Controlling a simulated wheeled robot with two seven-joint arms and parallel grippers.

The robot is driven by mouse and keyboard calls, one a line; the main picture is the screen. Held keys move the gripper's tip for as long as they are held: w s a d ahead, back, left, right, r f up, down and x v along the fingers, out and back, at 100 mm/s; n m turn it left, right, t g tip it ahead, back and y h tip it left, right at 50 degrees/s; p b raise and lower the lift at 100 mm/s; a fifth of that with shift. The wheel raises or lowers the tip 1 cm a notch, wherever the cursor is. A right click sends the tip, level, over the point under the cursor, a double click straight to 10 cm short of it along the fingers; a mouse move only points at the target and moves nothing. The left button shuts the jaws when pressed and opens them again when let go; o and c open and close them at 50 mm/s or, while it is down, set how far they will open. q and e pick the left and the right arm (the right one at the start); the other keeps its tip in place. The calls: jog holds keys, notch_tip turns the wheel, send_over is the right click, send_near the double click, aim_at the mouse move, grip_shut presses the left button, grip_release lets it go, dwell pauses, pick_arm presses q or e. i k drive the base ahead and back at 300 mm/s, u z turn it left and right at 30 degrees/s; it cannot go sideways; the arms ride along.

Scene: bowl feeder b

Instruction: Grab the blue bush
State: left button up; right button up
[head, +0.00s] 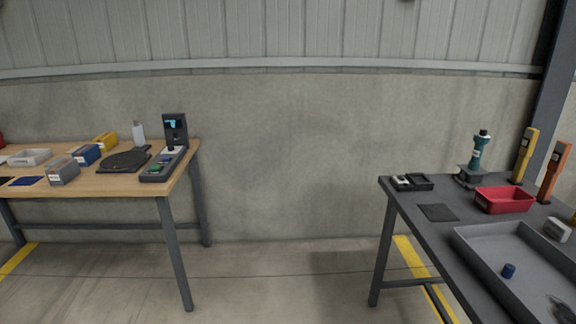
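A small blue cylinder (509,271), which looks like the blue bush, stands in the large grey tray (480,240) on the dark table at the right. It sits near the tray's front left part, apart from the tray walls. Another dark grey object (562,308) lies in the tray at the lower right, cut off by the picture edge. Neither of my grippers shows in the head view.
The dark table (437,229) also bears a red bin (504,200), a green tool on a stand (477,155), and yellow and orange upright devices. A wooden table (110,186) with several bins stands left. Open floor (290,285) lies between the tables.

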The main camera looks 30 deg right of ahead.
aim_at(509, 270)
jog(key=i, duration=1.45)
jog(key=z, duration=2.35)
